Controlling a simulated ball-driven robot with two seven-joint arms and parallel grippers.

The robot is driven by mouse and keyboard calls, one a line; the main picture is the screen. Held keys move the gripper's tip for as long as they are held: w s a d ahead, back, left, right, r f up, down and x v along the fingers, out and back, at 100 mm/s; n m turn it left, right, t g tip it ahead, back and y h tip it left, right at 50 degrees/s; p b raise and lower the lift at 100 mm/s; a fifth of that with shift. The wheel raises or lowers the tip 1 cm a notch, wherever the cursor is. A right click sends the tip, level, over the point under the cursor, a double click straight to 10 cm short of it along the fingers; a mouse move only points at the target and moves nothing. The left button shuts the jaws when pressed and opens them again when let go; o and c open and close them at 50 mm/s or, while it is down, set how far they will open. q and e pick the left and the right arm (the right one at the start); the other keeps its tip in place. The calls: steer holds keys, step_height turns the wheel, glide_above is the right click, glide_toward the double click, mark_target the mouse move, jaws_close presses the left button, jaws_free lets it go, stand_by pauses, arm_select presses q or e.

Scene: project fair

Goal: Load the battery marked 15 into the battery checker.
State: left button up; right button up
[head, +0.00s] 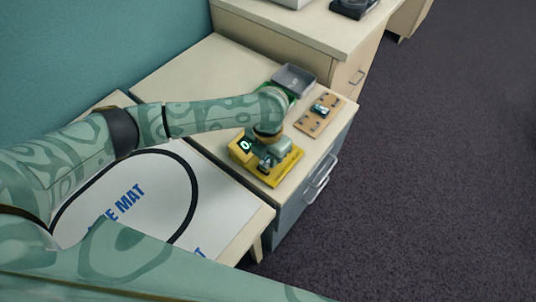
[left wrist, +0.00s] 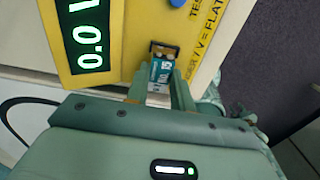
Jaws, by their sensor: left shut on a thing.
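The battery checker (head: 286,172) is a yellow box on the cabinet top; its panel fills the top of the left wrist view (left wrist: 118,35). Its green display reads 0.0. My left gripper (head: 266,160) is over the checker, fingers pointing at it. In the left wrist view the gripper (left wrist: 160,92) is shut on a teal and white battery (left wrist: 160,71), whose label appears to read 15. The battery's far end is at the dark slot (left wrist: 164,50) with metal contacts. I cannot tell how deep it sits. My right gripper is out of view.
A wooden board (head: 331,107) with a small teal item on it lies behind the checker. A grey tray (head: 295,78) stands farther back, beside something green. A white mat (head: 215,205) with blue lettering and a black ring lies on the lower surface at left.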

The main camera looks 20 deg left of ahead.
arm_select(q)
steer(key=shift+f, duration=0.3)
stand_by(0.6)
steer(key=shift+f+p, duration=0.35)
steer(key=shift+p, duration=0.2)
stand_by(1.4)
steer(key=o, duration=1.5)
steer(key=shift+c, duration=0.2)
steer(key=shift+r, duration=0.1)
step_height(320, 180, up, 6)
steer(key=p, duration=0.6)
steer(key=shift+d, duration=0.1)
